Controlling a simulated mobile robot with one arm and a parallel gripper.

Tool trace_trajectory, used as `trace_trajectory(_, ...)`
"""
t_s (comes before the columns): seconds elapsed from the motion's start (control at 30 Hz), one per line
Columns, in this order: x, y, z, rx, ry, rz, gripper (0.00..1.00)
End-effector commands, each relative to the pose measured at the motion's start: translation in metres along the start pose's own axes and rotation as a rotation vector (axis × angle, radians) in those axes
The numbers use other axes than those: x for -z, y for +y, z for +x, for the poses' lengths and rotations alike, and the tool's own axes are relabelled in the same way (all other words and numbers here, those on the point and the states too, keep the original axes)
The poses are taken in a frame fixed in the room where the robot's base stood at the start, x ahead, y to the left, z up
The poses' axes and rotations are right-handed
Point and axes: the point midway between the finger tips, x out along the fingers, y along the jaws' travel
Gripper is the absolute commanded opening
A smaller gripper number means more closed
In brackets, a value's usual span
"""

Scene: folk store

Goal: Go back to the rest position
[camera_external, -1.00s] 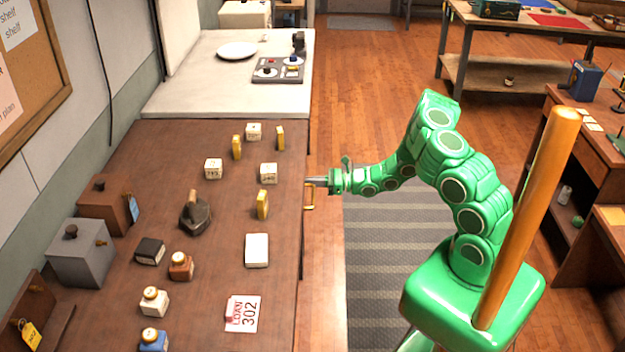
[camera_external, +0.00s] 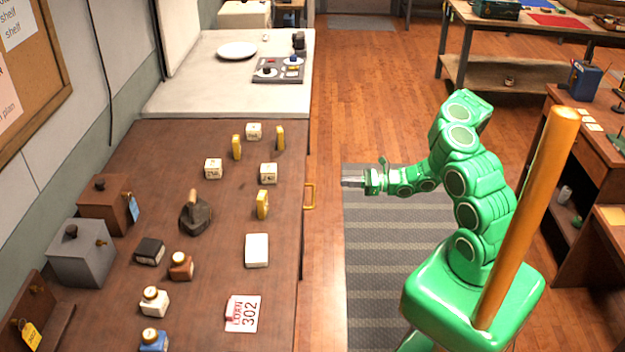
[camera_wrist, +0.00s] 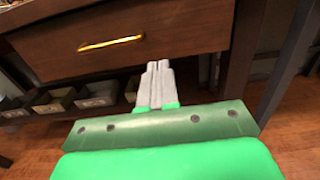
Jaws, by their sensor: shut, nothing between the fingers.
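My gripper (camera_external: 352,182) is at the end of my green arm, in the open air over the striped mat. It is shut and empty, apart from the brown counter (camera_external: 150,200) on its left. In the wrist view its two grey fingers (camera_wrist: 156,88) lie together, pointing toward a closed-looking wooden drawer front (camera_wrist: 200,32). The drawer's brass handle (camera_wrist: 110,43) shows there, and it also shows on the counter's side in the external view (camera_external: 310,196). A clear gap lies between fingers and handle.
The counter bears several small boxes, bottles, a dark iron-like object (camera_external: 195,214) and a loan card (camera_external: 243,313). The striped mat (camera_external: 385,270) and wood floor are clear. Workbenches (camera_external: 540,40) stand at the right. Bins (camera_wrist: 97,95) sit below the drawer.

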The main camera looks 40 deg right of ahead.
Motion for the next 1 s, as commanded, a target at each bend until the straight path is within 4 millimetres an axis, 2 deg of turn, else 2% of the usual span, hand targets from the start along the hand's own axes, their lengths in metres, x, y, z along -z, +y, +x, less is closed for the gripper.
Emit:
trace_trajectory(0.23,0.000,0.000,-0.012,0.000,0.000,0.000,0.00)
trace_trajectory(0.43,-0.001,0.001,-0.012,-0.003,-0.001,-0.002,0.00)
trace_trajectory(0.53,-0.010,0.004,-0.005,-0.025,-0.009,-0.015,0.00)
trace_trajectory(0.67,-0.037,0.015,0.015,-0.093,-0.032,-0.060,0.00)
trace_trajectory(0.77,-0.067,0.029,0.035,-0.171,-0.056,-0.111,0.00)
trace_trajectory(1.0,-0.132,0.072,0.070,-0.356,-0.099,-0.233,0.00)
